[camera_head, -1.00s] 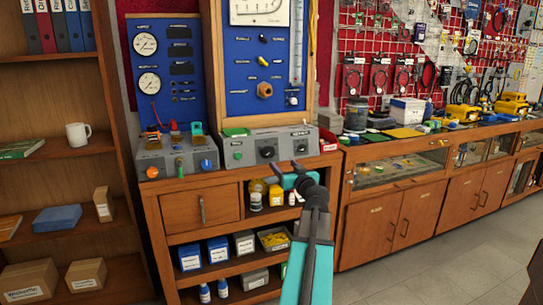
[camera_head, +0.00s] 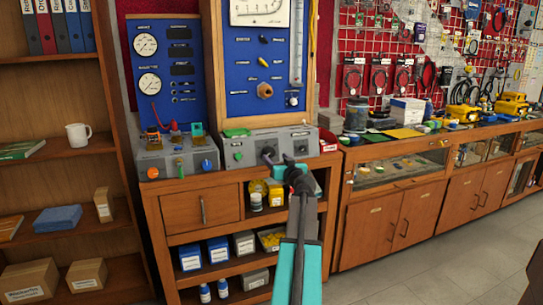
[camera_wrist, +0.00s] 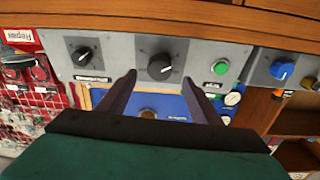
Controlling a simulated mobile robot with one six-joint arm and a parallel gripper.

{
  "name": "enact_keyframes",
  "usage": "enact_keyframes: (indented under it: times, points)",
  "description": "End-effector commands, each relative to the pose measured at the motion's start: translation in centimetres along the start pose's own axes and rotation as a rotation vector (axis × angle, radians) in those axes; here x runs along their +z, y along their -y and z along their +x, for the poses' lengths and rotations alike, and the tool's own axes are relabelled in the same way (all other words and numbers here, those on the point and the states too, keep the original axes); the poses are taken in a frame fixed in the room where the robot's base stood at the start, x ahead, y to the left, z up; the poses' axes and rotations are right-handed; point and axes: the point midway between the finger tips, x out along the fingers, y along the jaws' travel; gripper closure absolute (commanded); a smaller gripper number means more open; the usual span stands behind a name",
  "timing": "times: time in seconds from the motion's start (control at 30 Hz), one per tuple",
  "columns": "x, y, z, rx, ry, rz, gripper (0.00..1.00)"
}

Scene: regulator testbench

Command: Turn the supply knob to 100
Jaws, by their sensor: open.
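A grey control box (camera_head: 250,145) on the bench carries a black middle knob (camera_head: 268,153), a black right knob (camera_head: 299,148) and a green button (camera_head: 237,155). My gripper (camera_head: 276,160) is just in front of the middle knob. In the wrist view this knob (camera_wrist: 160,66) shows a white pointer line between and just beyond my two open fingertips (camera_wrist: 161,80). The other black knob (camera_wrist: 83,56) is left of the fingers there and the green button (camera_wrist: 221,67) right. I cannot read the labels or tell which knob is the supply one.
A second grey box (camera_head: 178,160) with coloured knobs stands to the left; its blue knob (camera_wrist: 282,69) shows in the wrist view. A blue instrument panel (camera_head: 262,65) rises behind. Shelves with bottles and boxes lie below the bench top.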

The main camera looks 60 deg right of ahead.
Motion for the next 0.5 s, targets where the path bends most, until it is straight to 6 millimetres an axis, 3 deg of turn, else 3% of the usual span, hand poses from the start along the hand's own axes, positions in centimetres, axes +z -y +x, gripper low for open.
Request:
enact_keyframes:
  times: [0.5]
  points:
    - [0.0,0.0,4.7,-0.001,0.000,0.000,0.41]
